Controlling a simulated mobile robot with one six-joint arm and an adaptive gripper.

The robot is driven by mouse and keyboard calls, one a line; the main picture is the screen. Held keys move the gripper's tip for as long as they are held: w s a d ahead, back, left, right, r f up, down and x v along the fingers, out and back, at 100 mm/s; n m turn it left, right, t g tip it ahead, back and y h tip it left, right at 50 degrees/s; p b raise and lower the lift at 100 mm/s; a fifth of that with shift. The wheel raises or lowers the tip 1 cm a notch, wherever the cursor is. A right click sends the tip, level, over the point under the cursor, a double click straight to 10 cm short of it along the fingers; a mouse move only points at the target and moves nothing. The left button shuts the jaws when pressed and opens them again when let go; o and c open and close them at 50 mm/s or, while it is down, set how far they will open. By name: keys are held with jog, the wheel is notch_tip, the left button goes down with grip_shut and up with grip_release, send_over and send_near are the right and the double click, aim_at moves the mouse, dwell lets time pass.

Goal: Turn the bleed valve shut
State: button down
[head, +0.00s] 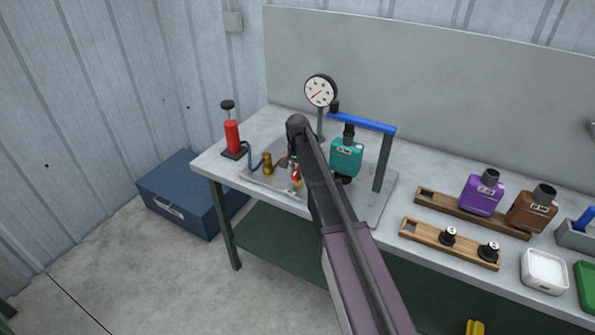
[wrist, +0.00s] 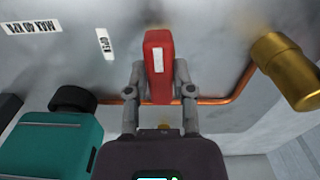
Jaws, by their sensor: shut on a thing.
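The bleed valve's red handle (wrist: 158,40), with a white stripe along it, shows at the top middle of the wrist view. It is a small red spot (head: 296,173) in the head view. My gripper (wrist: 159,68) has one finger on each side of the handle and is shut on it. In the wrist view the handle's long side lies crosswise to the copper pipe (wrist: 215,101). The valve body beneath is hidden by the handle and my gripper. A teal muffler (head: 346,157) stands under a blue clamp bar (head: 362,122), right of my gripper.
A dial gauge (head: 320,91) stands behind my arm. A red hand pump (head: 232,138) and a brass fitting (head: 267,163) are to the left; the fitting is close by in the wrist view (wrist: 285,70). Purple (head: 481,193) and brown (head: 531,208) mufflers stand in a wooden rack at right.

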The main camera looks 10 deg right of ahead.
aim_at(298, 170)
jog(key=shift+m, duration=0.4)
jog(key=shift+c, duration=2.4)
grip_release()
jog(key=shift+n, duration=0.5)
jog(key=n, duration=0.3)
jog(key=shift+n, duration=0.3)
jog(key=n, duration=0.5)
notch_tip(298, 170, up, 14)
jog(key=p, duration=1.4)
jog(key=s+d+f+b, duration=0.1)
jog(key=s+f+b, duration=0.1)
jog(key=s, duration=0.7)
jog(key=s+d+f+m+b, duration=0.1)
jog(key=s+d+f+b, duration=0.1)
jog(key=s, duration=0.8)
jog(key=s+d+f+m+b, duration=0.1)
jog(key=s+d+f+b, duration=0.1)
jog(key=s, duration=0.7)
jog(key=shift+s+d+f, duration=0.25)
jog(key=shift+s, duration=0.15)
